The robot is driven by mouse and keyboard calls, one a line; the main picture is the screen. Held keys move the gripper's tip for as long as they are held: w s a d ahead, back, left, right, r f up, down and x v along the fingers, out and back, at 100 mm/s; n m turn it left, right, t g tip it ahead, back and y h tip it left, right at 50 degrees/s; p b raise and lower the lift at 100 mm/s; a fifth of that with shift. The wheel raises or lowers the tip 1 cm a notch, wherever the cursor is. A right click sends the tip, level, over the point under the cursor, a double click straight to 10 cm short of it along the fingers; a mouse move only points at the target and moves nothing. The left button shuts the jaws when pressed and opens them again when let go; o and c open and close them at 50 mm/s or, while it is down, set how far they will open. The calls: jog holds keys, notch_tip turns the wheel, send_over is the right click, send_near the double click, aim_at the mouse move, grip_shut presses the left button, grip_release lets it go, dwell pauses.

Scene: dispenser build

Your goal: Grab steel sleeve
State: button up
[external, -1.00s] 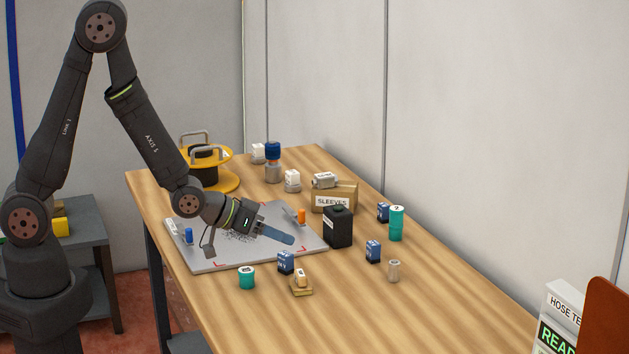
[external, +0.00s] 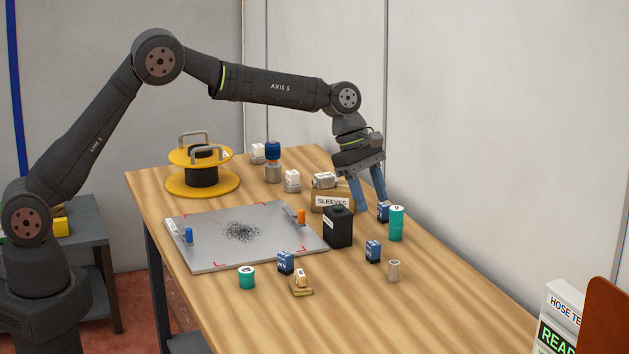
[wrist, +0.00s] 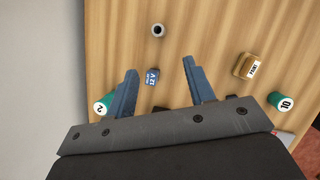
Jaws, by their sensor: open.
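The steel sleeve is a small grey hollow cylinder (external: 393,271) standing upright on the right front part of the table. In the wrist view the sleeve (wrist: 158,30) shows its dark open bore, ahead of my fingertips and roughly centred between them. My gripper (external: 372,206) is open and empty, pointing down above the back right of the table near the SLEEVES box. In the wrist view its two blue fingers (wrist: 160,67) are spread well apart, and the sleeve is clear of both.
A blue 12 V block (wrist: 152,77) shows between the fingers. A tall teal cylinder (external: 397,223), a black container (external: 338,228) and the SLEEVES box (external: 332,203) stand nearby. The table right of the sleeve is clear.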

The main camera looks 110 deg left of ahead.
send_near(393, 261)
jog(key=shift+n, duration=0.3)
jog(key=x, duration=0.5)
jog(key=shift+d+f, duration=0.35)
jog(key=shift+a+x, duration=0.15)
jog(key=shift+x, duration=1.2)
jog(key=shift+a+x, duration=0.1)
jog(key=shift+x, duration=1.2)
jog(key=shift+w, duration=0.1)
grip_shut()
